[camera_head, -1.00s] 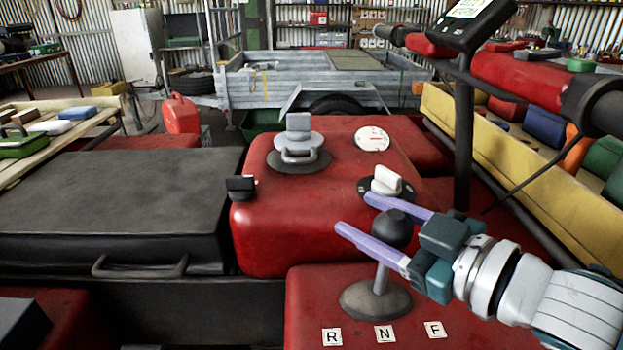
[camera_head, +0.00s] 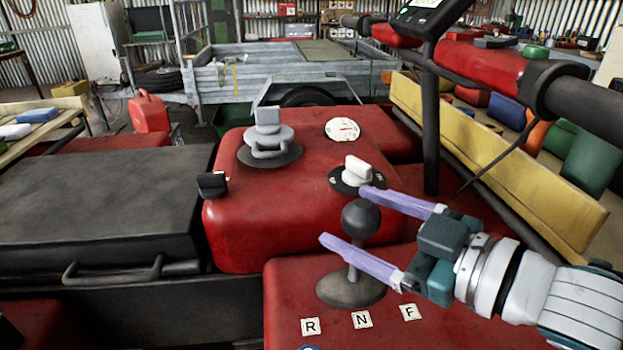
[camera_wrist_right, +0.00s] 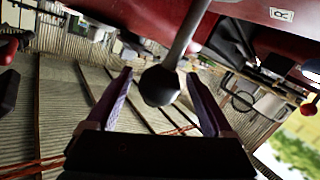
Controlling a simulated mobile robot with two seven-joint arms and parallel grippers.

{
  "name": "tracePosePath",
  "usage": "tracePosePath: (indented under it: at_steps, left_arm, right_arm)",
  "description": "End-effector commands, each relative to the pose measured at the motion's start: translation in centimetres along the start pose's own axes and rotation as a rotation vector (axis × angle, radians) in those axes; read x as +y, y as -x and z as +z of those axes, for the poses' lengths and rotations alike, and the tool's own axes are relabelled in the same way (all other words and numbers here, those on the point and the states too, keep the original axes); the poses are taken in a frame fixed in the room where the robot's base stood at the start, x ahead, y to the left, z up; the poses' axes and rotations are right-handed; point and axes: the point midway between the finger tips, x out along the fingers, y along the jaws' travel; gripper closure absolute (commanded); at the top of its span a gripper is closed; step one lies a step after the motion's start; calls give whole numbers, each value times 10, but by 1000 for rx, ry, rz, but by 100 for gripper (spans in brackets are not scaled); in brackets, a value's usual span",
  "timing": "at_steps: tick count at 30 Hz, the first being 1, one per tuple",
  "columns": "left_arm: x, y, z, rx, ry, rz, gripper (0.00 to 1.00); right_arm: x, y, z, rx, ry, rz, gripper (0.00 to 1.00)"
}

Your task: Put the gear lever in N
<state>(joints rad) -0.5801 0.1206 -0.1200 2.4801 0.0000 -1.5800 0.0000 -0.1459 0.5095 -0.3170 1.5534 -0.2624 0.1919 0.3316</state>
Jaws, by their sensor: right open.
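The gear lever has a dark round knob (camera_head: 361,218) on a grey stem. It rises from a round dark base (camera_head: 350,289) on the red bodywork and stands nearly upright, tipped slightly right in the head view. In front of it are white plates marked R (camera_head: 310,327), N (camera_head: 362,320) and F (camera_head: 411,312). The knob is roughly in line with N. My right gripper (camera_head: 347,216) is open, its purple fingers on either side of the knob. The right wrist view shows the knob (camera_wrist_right: 160,87) between the fingers with gaps on both sides. My left gripper is not in view.
Close beyond the knob are a white-handled selector (camera_head: 358,170) and a grey filler cap (camera_head: 268,140). The handlebar (camera_head: 480,65) and yellow panel (camera_head: 480,145) stand to the right. A black box-like surface (camera_head: 100,205) lies left.

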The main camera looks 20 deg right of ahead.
Motion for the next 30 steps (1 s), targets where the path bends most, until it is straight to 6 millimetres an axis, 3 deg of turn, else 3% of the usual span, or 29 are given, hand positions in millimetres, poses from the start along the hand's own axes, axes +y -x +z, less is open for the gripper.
tracePosePath:
  at_steps: [6, 12, 30]
  left_arm:
    - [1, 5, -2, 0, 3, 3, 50]
    - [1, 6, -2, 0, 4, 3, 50]
    - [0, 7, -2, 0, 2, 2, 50]
  right_arm:
    - [-1, 42, 0, -3, -1, -2, 14]
    - [-1, 63, 0, -2, -1, -2, 14]
    - [0, 68, 0, -4, -2, 2, 14]
